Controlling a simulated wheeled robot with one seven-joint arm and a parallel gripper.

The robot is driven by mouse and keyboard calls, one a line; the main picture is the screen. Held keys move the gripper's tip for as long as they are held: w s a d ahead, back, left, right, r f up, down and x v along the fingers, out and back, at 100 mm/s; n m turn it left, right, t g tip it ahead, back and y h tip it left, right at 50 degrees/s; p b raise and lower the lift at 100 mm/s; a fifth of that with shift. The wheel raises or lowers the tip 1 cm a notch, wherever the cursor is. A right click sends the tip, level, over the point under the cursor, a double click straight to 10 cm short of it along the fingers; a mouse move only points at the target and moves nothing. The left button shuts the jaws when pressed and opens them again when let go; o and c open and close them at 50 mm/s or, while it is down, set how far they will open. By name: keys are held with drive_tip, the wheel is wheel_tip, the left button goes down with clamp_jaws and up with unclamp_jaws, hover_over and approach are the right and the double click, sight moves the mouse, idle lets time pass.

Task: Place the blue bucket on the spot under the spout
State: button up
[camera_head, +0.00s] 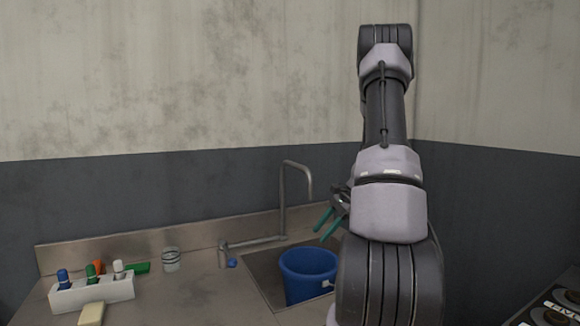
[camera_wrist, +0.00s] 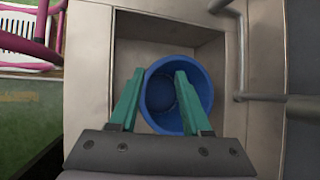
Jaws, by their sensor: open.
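The blue bucket (camera_head: 308,275) stands upright in the sink basin (camera_head: 258,266) in the head view. In the wrist view I look down into the bucket (camera_wrist: 160,98), with the basin floor (camera_wrist: 128,55) around it. The tall curved metal spout (camera_head: 283,200) rises behind the basin. My gripper (camera_head: 326,222), with green fingers, is open and empty above the bucket. In the wrist view the gripper's fingertips (camera_wrist: 160,72) overlap the bucket's opening; I cannot tell their exact height above it. The spot under the spout shows no clear mark.
A low metal pipe (camera_head: 255,243) runs beside the basin. A white holder (camera_head: 92,294) with bottles, a pale block (camera_head: 91,314) and a clear cup (camera_head: 171,260) stand on the left counter. A stove (camera_head: 556,306) is at the right. A pink frame (camera_wrist: 50,25) shows in the wrist view.

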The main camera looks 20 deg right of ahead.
drive_tip(key=s+a+r+n+h, duration=0.2)
drive_tip(key=s+a+r+n, duration=0.15)
drive_tip(key=a+r, duration=0.45)
drive_tip(key=s+a+r+n+h, duration=0.15)
drive_tip(key=a+r+n, duration=0.3)
drive_tip(key=r, duration=0.55)
drive_tip(key=s+a+r+n+t, duration=0.2)
drive_tip(key=s+a+r, duration=0.2)
drive_tip(key=s, duration=0.3)
drive_tip(key=s+a+r+n+t+h, duration=0.1)
drive_tip(key=s+a+r+n+t, duration=0.1)
drive_tip(key=s, duration=0.5)
wheel_tip(320, 180, up, 3)
drive_tip(key=a+n, duration=0.1)
drive_tip(key=a, duration=0.1)
drive_tip(key=shift+s+a+r, duration=0.15)
drive_tip(key=shift+s+a, duration=0.15)
drive_tip(key=shift+d, duration=0.1)
